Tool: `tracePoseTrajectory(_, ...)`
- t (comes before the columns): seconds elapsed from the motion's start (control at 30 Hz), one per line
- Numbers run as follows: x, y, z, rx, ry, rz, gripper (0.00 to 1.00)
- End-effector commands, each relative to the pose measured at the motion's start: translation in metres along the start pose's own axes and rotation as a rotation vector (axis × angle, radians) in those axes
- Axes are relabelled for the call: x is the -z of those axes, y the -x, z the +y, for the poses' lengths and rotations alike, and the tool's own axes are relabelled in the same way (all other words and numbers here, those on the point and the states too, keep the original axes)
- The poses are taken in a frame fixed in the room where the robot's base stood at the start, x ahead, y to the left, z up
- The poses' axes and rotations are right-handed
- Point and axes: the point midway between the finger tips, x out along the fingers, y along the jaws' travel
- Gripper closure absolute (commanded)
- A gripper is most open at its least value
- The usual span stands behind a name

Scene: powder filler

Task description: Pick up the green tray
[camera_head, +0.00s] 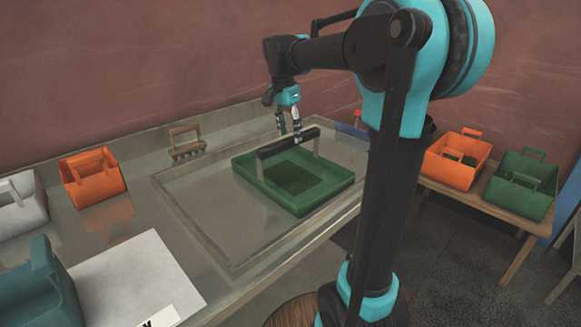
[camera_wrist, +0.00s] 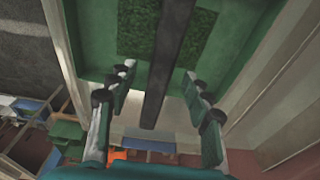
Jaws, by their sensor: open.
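The green tray (camera_head: 309,199) lies on the metal worktop in the head view, with a dark handle bar (camera_head: 289,142) on light posts across it. A dark green patch (camera_head: 290,177) covers part of its floor. My gripper (camera_head: 290,131) is just above or at the handle bar. In the wrist view my gripper (camera_wrist: 160,92) is open, with a finger on each side of the handle bar (camera_wrist: 170,60). The tray's green floor (camera_wrist: 95,35) shows behind it. I cannot tell whether the fingers touch the bar.
An orange bin (camera_head: 93,180), a white bin (camera_head: 22,205) and a teal bin (camera_head: 45,290) stand at left. A wooden-handled item (camera_head: 186,142) and a blue object (camera_head: 352,132) are near the tray. A side table at right holds an orange bin (camera_head: 455,163) and a green bin (camera_head: 521,190).

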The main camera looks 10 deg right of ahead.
Motion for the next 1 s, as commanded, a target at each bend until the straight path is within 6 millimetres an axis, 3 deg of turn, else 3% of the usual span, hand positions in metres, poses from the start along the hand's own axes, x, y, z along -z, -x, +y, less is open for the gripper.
tracePoseTrajectory(0.3,-0.002,-0.042,-0.002,0.000,0.000,0.000,0.50)
tracePoseTrajectory(0.6,-0.002,-0.046,-0.002,0.000,0.001,0.000,0.50)
tracePoseTrajectory(1.0,-0.002,-0.046,-0.002,0.000,0.000,0.000,1.00)
